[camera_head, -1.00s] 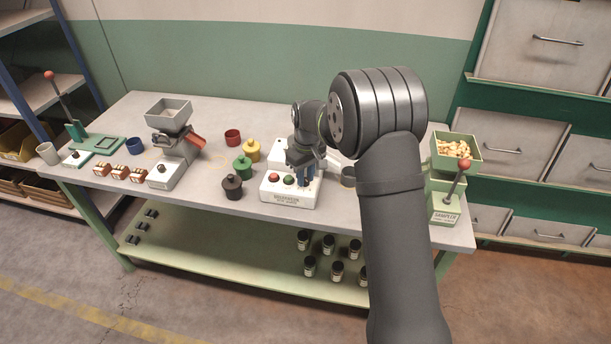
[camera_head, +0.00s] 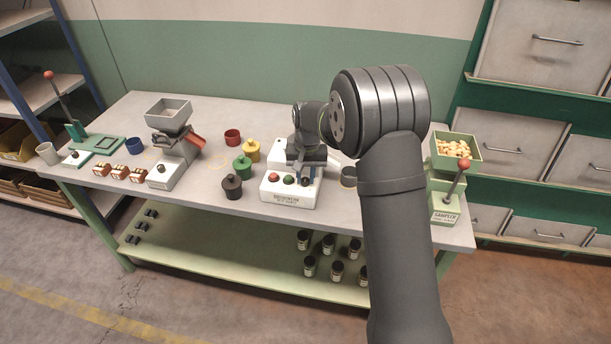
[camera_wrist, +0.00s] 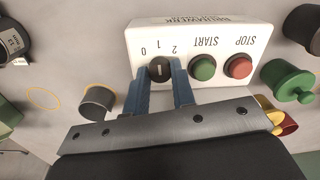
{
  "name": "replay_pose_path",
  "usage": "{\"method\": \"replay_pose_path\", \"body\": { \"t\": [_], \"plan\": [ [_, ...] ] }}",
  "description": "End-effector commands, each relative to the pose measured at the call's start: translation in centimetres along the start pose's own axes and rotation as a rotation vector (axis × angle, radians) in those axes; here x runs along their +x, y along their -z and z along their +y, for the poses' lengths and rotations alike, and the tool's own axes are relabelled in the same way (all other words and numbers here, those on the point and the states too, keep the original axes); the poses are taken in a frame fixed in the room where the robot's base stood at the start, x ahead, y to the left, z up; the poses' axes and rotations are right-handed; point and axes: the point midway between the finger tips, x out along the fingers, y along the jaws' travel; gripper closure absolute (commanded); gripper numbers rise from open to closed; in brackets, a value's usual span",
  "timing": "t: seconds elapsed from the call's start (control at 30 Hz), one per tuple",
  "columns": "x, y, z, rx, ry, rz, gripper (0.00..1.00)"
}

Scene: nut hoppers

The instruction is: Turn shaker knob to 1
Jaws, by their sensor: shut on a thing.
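The shaker's white control box (camera_head: 290,196) stands on the bench in the head view, with a red and a green button; its face also shows upside down in the wrist view (camera_wrist: 205,30). The black shaker knob (camera_wrist: 159,68) sits below the marks 0, 1 and 2. Its white line is about upright in the picture and lies in line with the 1. My gripper (camera_wrist: 160,80) has its blue fingers on either side of the knob and is shut on it. In the head view my gripper (camera_head: 306,176) covers part of the box's right side.
A grey cup (camera_head: 348,177) stands right of the box. The green sampler (camera_head: 444,204) with a red-ball lever is farther right. A grey hopper (camera_head: 168,112) stands left.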

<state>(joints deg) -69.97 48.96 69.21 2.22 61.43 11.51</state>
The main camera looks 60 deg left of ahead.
Motion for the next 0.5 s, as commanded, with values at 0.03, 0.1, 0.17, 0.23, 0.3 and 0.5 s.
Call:
{"method": "replay_pose_path", "body": {
  "t": [0.03, 0.1, 0.17, 0.23, 0.3, 0.5],
  "plan": [
    [-0.03, 0.01, -0.01, 0.014, 0.0, 0.001, 1.0],
    [-0.02, 0.01, 0.0, 0.033, 0.0, 0.002, 1.0],
    [-0.02, 0.01, 0.0, 0.044, 0.0, 0.003, 1.0],
    [-0.02, 0.01, 0.0, 0.053, 0.0, 0.003, 1.0],
    [-0.02, 0.01, 0.0, 0.058, 0.0, 0.003, 1.0],
    [-0.02, 0.02, 0.0, 0.06, 0.0, 0.003, 1.0]
  ]
}}
